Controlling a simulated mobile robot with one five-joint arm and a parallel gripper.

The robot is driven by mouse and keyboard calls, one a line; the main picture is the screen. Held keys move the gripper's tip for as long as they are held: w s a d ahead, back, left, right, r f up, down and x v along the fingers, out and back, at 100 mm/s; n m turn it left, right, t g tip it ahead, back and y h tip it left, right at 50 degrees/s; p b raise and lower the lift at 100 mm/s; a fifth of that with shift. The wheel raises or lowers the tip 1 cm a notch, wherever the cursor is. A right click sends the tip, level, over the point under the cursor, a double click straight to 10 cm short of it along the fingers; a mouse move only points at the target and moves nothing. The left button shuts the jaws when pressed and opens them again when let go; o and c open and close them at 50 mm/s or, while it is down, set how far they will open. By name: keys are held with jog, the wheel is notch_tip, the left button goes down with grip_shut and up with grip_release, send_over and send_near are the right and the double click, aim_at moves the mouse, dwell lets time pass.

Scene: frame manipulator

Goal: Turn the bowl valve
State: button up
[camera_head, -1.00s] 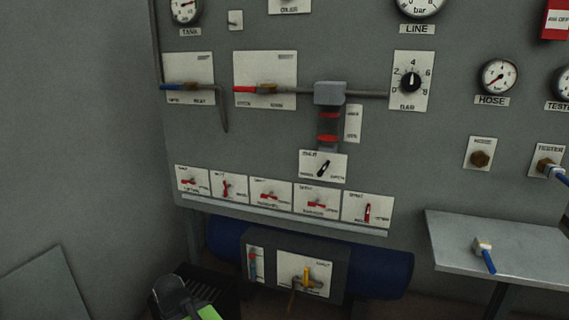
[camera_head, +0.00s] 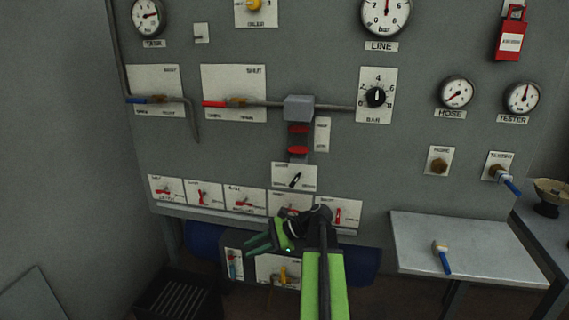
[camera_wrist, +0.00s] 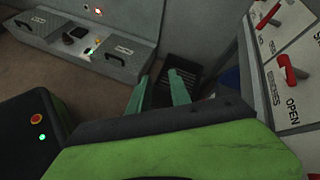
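A small white plate with a black lever (camera_head: 294,178) is under the filter bowl with red bands (camera_head: 298,140) on the grey panel in the head view. The lever is tilted to the upper right; its label is too small to read surely. The black lever is not in the wrist view.
Several plates with red levers (camera_head: 201,193) line the panel's lower edge; my arm partly covers some. In the wrist view, a red lever (camera_wrist: 290,68) is close at right. A metal shelf (camera_head: 410,235) with a blue-handled tool (camera_head: 442,257) is at right. Floor shows below the gripper.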

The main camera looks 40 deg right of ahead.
jog(key=s+d+r+m+t+p, duration=0.3)
jog(key=s+d+r+m+t, duration=0.4)
jog(key=d+r, duration=0.6)
jog(key=m+t+h+p, duration=0.1)
jog(key=m+h, duration=0.1)
jog(key=m, duration=0.2)
send_near(295, 180)
jog(key=f+x, duration=0.1)
jog(key=x, duration=1.3)
jog(key=shift+d+f, duration=0.3)
jog(key=shift+d, duration=0.05)
jog(key=shift+w, duration=0.15)
